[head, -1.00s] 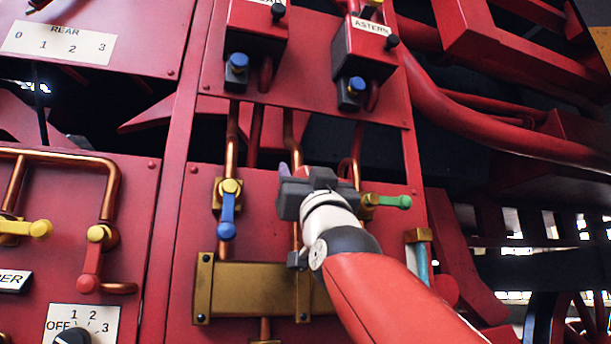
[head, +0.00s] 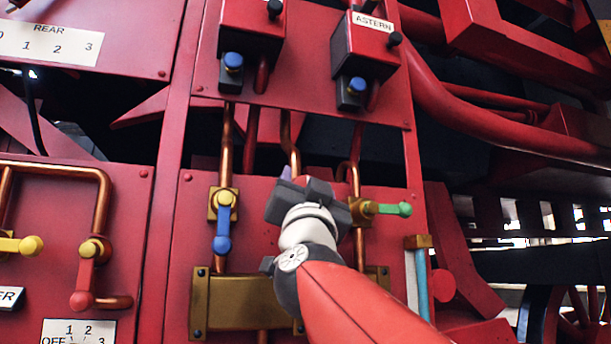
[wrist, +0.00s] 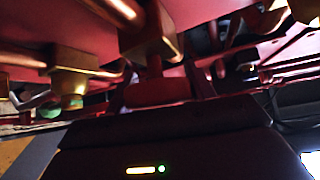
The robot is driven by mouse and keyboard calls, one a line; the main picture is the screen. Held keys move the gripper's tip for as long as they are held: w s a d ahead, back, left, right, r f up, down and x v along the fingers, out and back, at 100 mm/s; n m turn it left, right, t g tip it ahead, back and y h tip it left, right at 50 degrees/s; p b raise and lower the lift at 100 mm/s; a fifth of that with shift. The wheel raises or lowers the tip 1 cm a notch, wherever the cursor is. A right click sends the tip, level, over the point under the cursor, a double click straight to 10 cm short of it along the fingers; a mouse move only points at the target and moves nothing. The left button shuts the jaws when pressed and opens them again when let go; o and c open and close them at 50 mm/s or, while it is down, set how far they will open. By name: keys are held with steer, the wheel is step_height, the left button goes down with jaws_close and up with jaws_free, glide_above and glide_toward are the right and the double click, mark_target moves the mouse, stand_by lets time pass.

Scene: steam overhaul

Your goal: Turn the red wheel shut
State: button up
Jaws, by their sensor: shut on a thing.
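My gripper (head: 308,198) is up against the red valve panel in the head view, between a blue-handled valve (head: 223,225) and a green-handled valve (head: 390,209). It is tilted, its right side lower. A small purple piece (head: 286,172) shows just left of the jaws. In the wrist view, a dark red piece (wrist: 160,92) lies beyond the dark gripper body, below a brass block (wrist: 155,35).
Copper pipes (head: 290,140) run down the panel. A brass plate (head: 235,302) sits below my gripper. Two red boxes with blue knobs are above, one labelled ASTERN (head: 368,45). Yellow and red handles (head: 85,280) are at left. A pale blue rod (head: 421,280) is at right.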

steer(key=o, duration=1)
steer(key=b+v, duration=0.3)
steer(key=v, duration=0.5)
